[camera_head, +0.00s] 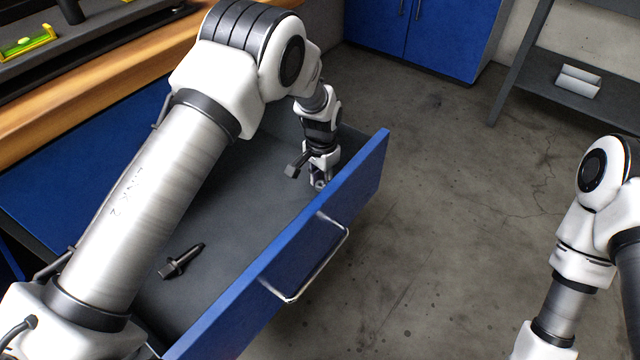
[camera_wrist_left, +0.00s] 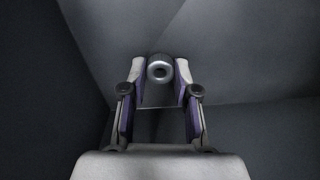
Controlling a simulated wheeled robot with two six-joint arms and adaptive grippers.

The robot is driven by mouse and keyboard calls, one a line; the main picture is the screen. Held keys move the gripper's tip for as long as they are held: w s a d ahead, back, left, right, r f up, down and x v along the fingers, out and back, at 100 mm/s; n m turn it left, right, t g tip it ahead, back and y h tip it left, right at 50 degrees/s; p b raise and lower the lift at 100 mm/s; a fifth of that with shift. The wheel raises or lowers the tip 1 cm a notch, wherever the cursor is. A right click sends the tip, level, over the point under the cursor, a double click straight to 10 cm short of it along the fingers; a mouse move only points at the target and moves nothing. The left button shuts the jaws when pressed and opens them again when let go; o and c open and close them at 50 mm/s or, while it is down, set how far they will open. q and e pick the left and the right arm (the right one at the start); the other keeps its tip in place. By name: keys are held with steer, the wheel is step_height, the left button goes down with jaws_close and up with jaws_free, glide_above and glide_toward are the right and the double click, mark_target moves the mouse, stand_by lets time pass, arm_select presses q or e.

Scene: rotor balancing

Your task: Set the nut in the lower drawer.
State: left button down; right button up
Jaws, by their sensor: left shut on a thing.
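The open blue drawer (camera_head: 318,258) has a grey inside and a metal bar handle. My left gripper (camera_head: 319,184) reaches down into its far end, close to the front panel. In the left wrist view my left gripper (camera_wrist_left: 160,76) is shut on the nut (camera_wrist_left: 160,68), a small round metal piece with a hole, held between the fingertips. Grey drawer surfaces lie around it. Whether the nut touches the drawer floor I cannot tell. My right arm shows at the right, but its gripper is out of view.
A dark tool (camera_head: 181,261) lies on the drawer floor nearer the front left. A wooden workbench (camera_head: 100,95) stands above the drawer at left, with a yellow-green level (camera_head: 28,42) on it. A blue cabinet (camera_head: 425,35) and a grey shelf (camera_head: 540,75) stand behind. The concrete floor is clear.

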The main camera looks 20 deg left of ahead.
arm_select(q)
steer(key=shift+f, duration=0.35)
steer(key=c, duration=0.9)
jaws_free()
steer(key=shift+o, duration=0.2)
step_height(320, 180, up, 12)
steer(key=p, duration=0.4)
steer(key=shift+r, duration=0.15)
